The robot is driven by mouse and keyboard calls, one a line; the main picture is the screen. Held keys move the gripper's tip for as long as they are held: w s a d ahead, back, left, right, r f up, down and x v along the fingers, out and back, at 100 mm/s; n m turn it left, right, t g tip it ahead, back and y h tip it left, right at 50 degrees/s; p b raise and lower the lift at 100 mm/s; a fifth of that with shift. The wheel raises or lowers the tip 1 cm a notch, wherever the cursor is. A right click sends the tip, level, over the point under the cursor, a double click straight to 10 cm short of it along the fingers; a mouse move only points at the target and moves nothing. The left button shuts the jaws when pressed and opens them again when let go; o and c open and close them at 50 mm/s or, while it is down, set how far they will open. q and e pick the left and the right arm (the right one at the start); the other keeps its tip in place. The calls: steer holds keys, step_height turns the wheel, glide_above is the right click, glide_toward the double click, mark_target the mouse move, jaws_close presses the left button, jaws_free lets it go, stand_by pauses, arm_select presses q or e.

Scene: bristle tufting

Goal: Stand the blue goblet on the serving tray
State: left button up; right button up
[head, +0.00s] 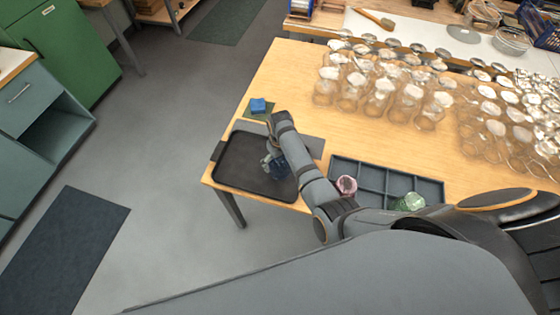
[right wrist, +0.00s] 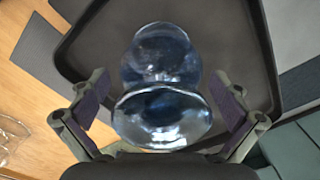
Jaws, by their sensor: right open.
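The blue goblet (right wrist: 160,60) is clear blue glass and shows between my right gripper's fingers in the right wrist view. The dark serving tray (head: 238,160) lies at the table's front left corner, and its floor (right wrist: 90,45) shows beneath the goblet in the wrist view. The goblet appears to stand on the tray near its right side. My right gripper (right wrist: 161,85) is open, with one finger either side of the goblet and gaps beside it. In the head view my right arm partly hides the goblet. My left gripper is not in view.
A divided dark rack (head: 375,180) holds a pink glass (head: 346,184) and a green glass (head: 410,202). A blue block (head: 258,105) lies on a green mat behind the tray. Several clear glasses (head: 378,98) crowd the table's right side.

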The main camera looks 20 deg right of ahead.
step_height(320, 180, up, 8)
steer(key=p, duration=0.7)
steer(key=shift+f, duration=0.25)
steer(key=shift+r, duration=2.2)
